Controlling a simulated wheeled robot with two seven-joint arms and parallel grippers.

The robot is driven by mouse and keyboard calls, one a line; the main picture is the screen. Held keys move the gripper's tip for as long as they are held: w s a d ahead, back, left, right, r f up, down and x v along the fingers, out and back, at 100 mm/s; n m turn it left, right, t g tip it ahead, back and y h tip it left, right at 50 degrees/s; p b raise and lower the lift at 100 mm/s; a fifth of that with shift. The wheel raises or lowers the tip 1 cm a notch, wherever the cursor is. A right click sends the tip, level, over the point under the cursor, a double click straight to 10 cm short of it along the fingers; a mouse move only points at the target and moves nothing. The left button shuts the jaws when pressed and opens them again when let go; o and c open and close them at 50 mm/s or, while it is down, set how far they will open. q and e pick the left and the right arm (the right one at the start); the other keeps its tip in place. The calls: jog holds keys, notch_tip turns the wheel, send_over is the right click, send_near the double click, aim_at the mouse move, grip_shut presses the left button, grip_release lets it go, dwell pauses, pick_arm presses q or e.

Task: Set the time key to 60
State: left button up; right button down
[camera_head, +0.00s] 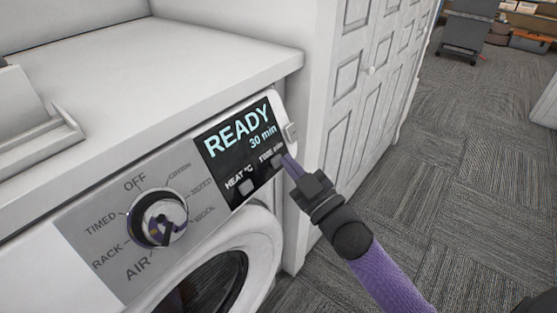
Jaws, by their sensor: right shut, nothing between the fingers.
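The dryer's display (239,148) reads READY and 30 min. Below the readout are a HEAT key (246,187) and a TIME key (277,161), each a small grey button under its label. My right gripper (289,161) is shut and empty, with its tip at the right edge of the display, close beside the TIME key. I cannot tell whether the tip touches the key. My left gripper is not in view.
A round program knob (158,218) sits left of the display, with labels around it. The round dryer door (250,250) is below. A white counter (170,70) lies above, and a white panelled door (365,100) stands at the right. The carpet floor (470,150) is open.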

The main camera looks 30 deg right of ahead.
jog(key=shift+w+a+f, duration=0.1)
jog(key=shift+w+f, duration=0.1)
jog(key=shift+w, duration=0.1)
dwell(0.6)
jog(key=shift+s+d+r+p, duration=0.25)
jog(key=shift+s+r+p, duration=0.15)
jog(key=shift+s+p, duration=0.25)
